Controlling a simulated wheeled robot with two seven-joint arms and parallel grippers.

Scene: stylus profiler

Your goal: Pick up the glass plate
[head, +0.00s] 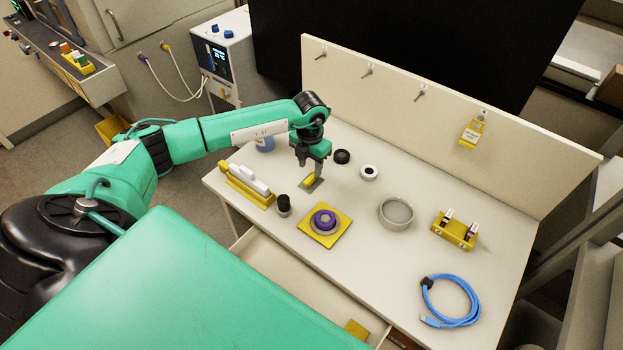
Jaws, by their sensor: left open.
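A small grey-green plate (316,186), which looks like the glass plate, lies on the white bench (350,235) left of its middle. A small yellow piece (309,178) shows at the plate, partly hidden by my gripper. My left gripper (310,169) points down right over the plate, its fingers open. I cannot tell whether the fingers touch the plate or the yellow piece. My right gripper is not in view.

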